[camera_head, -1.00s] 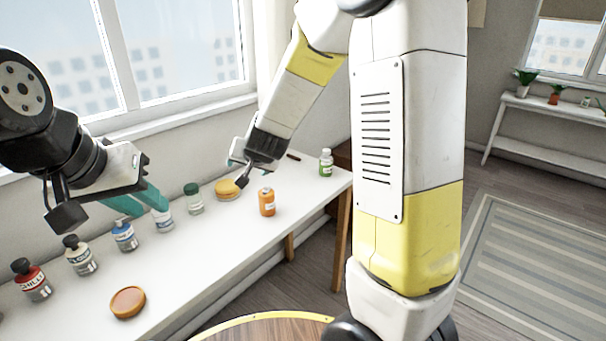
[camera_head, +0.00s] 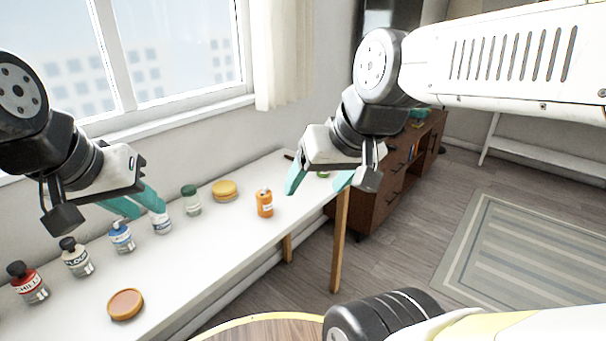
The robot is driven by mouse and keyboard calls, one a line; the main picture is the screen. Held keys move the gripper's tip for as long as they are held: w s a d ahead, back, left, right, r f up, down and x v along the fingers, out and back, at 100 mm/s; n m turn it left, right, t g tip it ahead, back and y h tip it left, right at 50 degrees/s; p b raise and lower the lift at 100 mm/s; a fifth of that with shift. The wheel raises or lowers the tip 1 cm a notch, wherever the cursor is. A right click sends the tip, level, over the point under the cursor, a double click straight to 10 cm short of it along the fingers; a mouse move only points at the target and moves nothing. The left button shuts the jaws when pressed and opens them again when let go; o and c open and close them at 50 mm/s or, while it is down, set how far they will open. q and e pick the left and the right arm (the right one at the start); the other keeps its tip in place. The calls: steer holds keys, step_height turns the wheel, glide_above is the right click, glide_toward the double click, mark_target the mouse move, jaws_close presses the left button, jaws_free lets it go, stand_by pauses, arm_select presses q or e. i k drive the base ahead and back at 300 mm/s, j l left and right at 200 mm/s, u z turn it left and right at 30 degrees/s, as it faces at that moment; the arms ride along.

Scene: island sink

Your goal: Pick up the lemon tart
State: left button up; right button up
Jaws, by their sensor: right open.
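My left gripper (camera_head: 150,214) hangs over the table's left side, beyond the tart. Its teal fingers look apart with nothing between them. My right gripper (camera_head: 315,192) is open and empty above the table's far right end, pointing down, well away from the tart.
On the white table (camera_head: 190,265) stand a red-labelled bottle (camera_head: 29,284), several other bottles, a green-capped jar (camera_head: 191,201), a yellow round food item (camera_head: 225,191) and an orange can (camera_head: 265,203). A wooden cabinet (camera_head: 395,190) stands beyond the table's right end.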

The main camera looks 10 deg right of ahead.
mark_target(125, 304)
steer(key=k+j+u, duration=0.15)
steer(key=u, duration=0.25)
steer(key=j+u, duration=0.35)
steer(key=k+j+u, duration=0.15)
steer(key=j+u, duration=0.25)
steer(key=l, duration=0.1)
